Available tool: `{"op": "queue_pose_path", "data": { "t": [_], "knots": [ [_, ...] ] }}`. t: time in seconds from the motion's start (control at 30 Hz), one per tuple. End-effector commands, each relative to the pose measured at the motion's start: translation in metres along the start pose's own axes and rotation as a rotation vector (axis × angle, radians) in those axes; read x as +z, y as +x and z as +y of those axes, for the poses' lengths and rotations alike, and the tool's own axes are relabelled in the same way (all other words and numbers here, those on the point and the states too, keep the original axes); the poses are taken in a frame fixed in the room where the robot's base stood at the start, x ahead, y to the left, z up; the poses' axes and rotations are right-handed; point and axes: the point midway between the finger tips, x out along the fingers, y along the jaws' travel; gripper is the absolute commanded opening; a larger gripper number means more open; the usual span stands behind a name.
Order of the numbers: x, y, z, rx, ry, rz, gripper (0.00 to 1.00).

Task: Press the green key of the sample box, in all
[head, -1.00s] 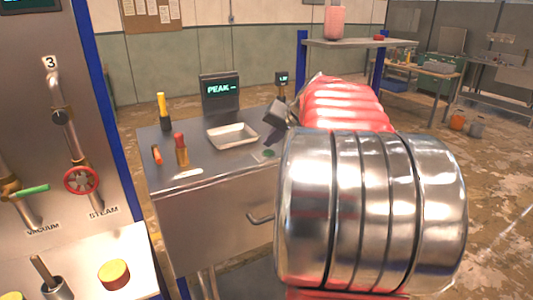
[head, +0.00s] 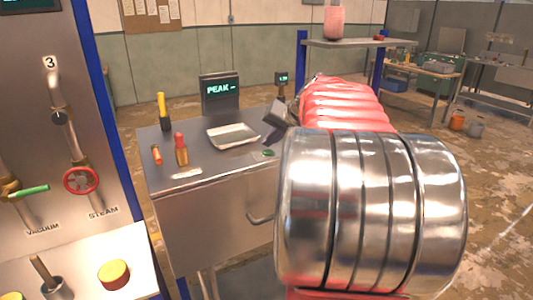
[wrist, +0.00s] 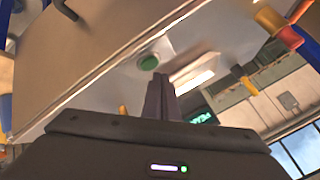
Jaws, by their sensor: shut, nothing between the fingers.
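The sample box (head: 215,225) is a grey metal cabinet at the centre left of the head view. Its green key (head: 268,153) is a small round button near the front right of its top. In the wrist view the green key (wrist: 148,63) lies just beyond and slightly left of my fingertips. My gripper (wrist: 160,78) is shut and empty, apart from the key as far as I can tell. In the head view my gripper (head: 272,136) is over the top behind the key, partly hidden by my arm.
A shallow metal tray (head: 233,142) and a screen reading PEAK (head: 220,91) stand on the top. A red-handled tool (head: 180,149), an orange-handled one (head: 156,154) and a yellow-handled one (head: 163,110) are at the left. A handle (head: 260,217) sticks out in front.

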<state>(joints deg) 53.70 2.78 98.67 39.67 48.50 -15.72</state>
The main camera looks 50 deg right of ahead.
Motion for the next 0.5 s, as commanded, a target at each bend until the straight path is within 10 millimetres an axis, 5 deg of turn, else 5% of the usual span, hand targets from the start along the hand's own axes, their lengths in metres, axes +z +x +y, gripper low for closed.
{"op": "queue_pose_path", "data": {
  "t": [0.5],
  "knots": [
    [0.0039,0.0034,0.0042,0.000,0.000,0.000,0.00]
  ]
}}
